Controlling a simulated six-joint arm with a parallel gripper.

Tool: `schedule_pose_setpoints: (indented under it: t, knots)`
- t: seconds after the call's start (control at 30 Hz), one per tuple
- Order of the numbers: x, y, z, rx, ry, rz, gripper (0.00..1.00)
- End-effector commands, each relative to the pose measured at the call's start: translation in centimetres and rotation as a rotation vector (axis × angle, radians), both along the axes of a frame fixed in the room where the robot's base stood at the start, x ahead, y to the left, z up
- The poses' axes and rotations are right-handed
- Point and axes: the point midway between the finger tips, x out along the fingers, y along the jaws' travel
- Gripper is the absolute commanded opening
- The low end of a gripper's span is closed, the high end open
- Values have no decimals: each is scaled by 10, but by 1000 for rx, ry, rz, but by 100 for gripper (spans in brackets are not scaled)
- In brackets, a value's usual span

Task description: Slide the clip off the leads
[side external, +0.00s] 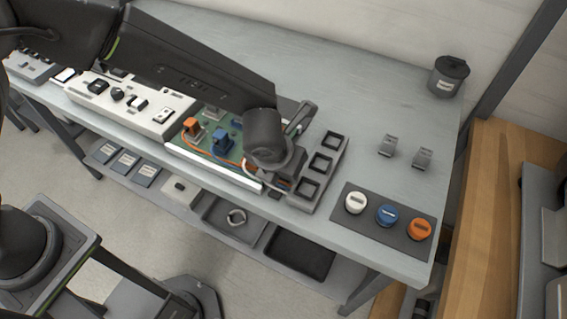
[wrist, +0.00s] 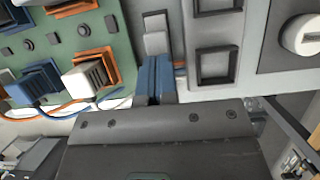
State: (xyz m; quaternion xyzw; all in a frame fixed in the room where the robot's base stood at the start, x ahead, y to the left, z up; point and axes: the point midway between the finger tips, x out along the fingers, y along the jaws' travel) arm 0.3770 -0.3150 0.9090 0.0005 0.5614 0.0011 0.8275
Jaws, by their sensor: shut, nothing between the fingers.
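Orange, blue and white leads run along the front edge of the green board (side external: 208,143). In the side view my wrist hides this spot.
The grey tray of square wells (side external: 331,143) stands close to the right of my gripper. Two grey clips (side external: 388,145) (side external: 423,158) lie farther right. White, blue and orange knobs (side external: 388,215) sit on a dark pad. Tall connectors (wrist: 87,75) stand left.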

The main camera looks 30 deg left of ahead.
Motion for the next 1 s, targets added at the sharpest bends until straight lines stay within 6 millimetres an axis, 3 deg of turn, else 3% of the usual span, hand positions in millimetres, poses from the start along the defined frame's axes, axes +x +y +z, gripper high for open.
schedule_pose_setpoints:
  t: [0.23, 0.5, 0.7, 1.0]
  knots:
    - [-39, -1, 2, -2, -2, -6, 0]
    - [-59, -2, 60, -8, -7, -2, 0]
    - [-70, -1, 86, -5, -5, -1, 0]
    - [-72, 6, 100, -22, -4, 46, 0]
